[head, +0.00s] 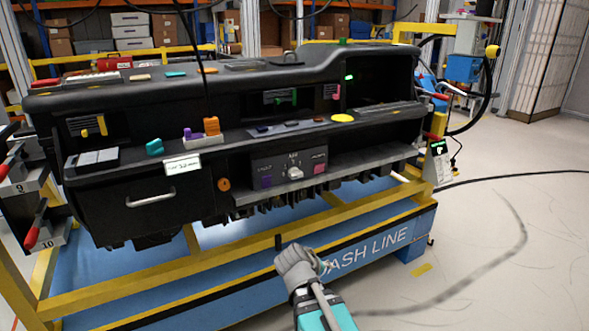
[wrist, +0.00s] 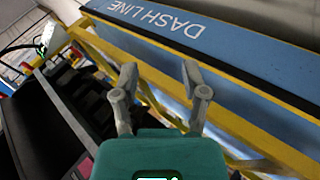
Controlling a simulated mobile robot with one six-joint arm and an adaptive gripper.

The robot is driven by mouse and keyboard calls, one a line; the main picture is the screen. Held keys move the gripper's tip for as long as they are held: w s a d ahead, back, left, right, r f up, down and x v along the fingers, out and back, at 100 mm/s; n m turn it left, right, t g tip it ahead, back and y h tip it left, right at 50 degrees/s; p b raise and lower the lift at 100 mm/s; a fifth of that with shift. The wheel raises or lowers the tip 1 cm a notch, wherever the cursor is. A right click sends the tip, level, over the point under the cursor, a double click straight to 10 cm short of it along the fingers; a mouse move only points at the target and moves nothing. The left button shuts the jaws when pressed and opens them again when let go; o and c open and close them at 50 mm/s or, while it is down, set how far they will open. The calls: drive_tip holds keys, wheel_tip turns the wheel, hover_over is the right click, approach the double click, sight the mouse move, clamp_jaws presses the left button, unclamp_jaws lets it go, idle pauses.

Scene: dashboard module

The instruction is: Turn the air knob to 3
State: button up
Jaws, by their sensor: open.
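The air knob (head: 295,173) is a small pale knob under a faint label in the middle of a dark control panel (head: 262,166) on the dashboard front. A purple piece sits at its left and a pink one at its right. The knob's exact setting is too small to read. My gripper (head: 297,262) is in front of and below the panel, apart from the knob, over the blue and yellow stand. In the wrist view my gripper (wrist: 160,76) has its two grey fingers spread with nothing between them. The air knob cannot be made out in the wrist view.
The dashboard (head: 140,150) rests on a blue stand (head: 400,230) with yellow rails (head: 255,240). An orange round piece (head: 224,184) and a white note card (head: 182,166) are left of the panel. A ledge (head: 330,178) juts out below the panel. Open floor lies at right.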

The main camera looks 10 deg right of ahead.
drive_tip(key=w+a+r+n+t+h+p, duration=0.25)
drive_tip(key=w+r+n+t+p, duration=0.2)
drive_tip(key=r, duration=0.75)
drive_tip(key=n+t+y+p, duration=0.1)
drive_tip(key=n+t+p, duration=0.1)
drive_tip(key=n+t, duration=0.35)
approach(295, 177)
drive_tip(key=v, duration=0.3)
drive_tip(key=shift+s+d+f+t, duration=0.15)
drive_tip(key=shift+f+t, duration=0.25)
drive_tip(key=x, duration=1.4)
clamp_jaws()
